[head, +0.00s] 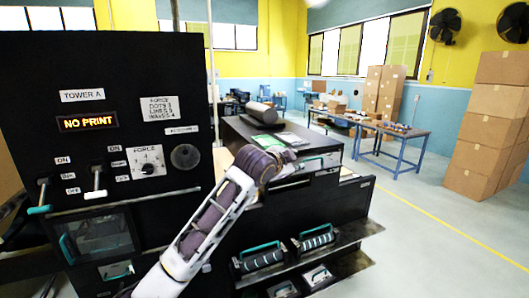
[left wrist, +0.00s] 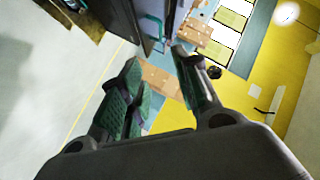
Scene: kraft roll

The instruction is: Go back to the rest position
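My left arm reaches up from the bottom of the head view, in front of the black machine. Its far end, with the left gripper (head: 287,156), is in front of the black bench; the fingers are too small and overlapped to make out there. In the left wrist view the two green-padded fingers of the left gripper (left wrist: 157,62) stand apart with only background between them. It is open and empty. My right gripper is in neither view.
A black control panel (head: 105,150) labelled TOWER A, lit NO PRINT, stands close at left. A black bench (head: 325,205) with drawers and a dark roll (head: 259,112) is at centre. Cardboard boxes (head: 490,125) are stacked at right. Blue-legged tables (head: 385,135) stand behind; floor at right is clear.

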